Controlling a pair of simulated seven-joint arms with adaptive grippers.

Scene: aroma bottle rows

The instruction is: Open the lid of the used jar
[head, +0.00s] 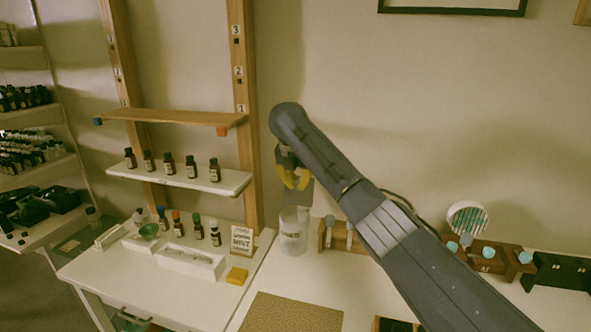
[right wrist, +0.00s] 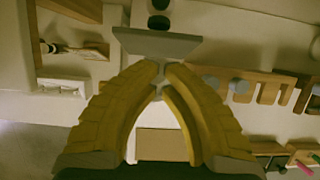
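The used jar (head: 292,238) is a clear, pale container with a dark label, standing on the white table near the wall. Its grey lid (head: 300,193) is a flat plate that stands tilted above the jar's rim. I cannot tell whether its lower edge touches the jar. My right gripper (head: 295,184) is above the jar, with its yellow fingers closed together at the lid. In the right wrist view the lid (right wrist: 157,43) lies just beyond the fingertips (right wrist: 163,73), and a small grey part shows between them. My left gripper is not in view.
A wooden rack (head: 343,236) stands close to the right of the jar. A sign (head: 241,240), a yellow block (head: 237,276) and a white tray (head: 190,262) are to its left. Small bottles line a shelf (head: 180,180). A brown mat (head: 290,314) lies in front.

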